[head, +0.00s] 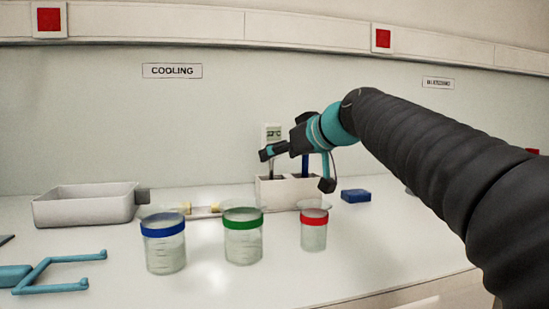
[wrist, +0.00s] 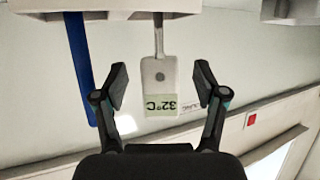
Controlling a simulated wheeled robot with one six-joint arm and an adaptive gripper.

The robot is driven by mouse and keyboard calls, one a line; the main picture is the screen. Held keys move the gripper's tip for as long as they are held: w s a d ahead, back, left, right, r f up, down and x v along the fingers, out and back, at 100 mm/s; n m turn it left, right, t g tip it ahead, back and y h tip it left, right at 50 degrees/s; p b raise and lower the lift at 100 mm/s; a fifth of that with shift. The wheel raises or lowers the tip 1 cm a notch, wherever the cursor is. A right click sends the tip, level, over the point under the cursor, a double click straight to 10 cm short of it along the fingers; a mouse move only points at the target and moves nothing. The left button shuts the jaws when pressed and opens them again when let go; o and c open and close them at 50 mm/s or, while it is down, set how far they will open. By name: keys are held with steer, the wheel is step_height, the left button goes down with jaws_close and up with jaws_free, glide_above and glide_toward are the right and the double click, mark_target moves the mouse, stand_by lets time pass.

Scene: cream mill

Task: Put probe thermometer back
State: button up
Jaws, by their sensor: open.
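The probe thermometer (head: 273,132) stands upright with its stem down in the left compartment of a white two-part holder (head: 283,197) by the back wall. In the wrist view, which is upside down, its pale body (wrist: 156,72) has a greenish display reading 32°C. My gripper (head: 296,170) is open at the holder. In the wrist view, the open fingers (wrist: 160,85) stand on either side of the thermometer's body, with gaps showing at both sides. I see no contact. The stem's lower end is hidden in the holder.
A blue-handled tool (wrist: 80,65) stands in the holder's other compartment. Jars with blue (head: 164,240), green (head: 243,236) and red (head: 314,230) bands stand in front. A grey tray (head: 85,208) is at left, a blue block (head: 355,196) at right.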

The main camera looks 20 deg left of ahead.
steer(key=v, duration=0.9)
steer(key=shift+b, duration=0.3)
steer(key=shift+s+d, duration=0.1)
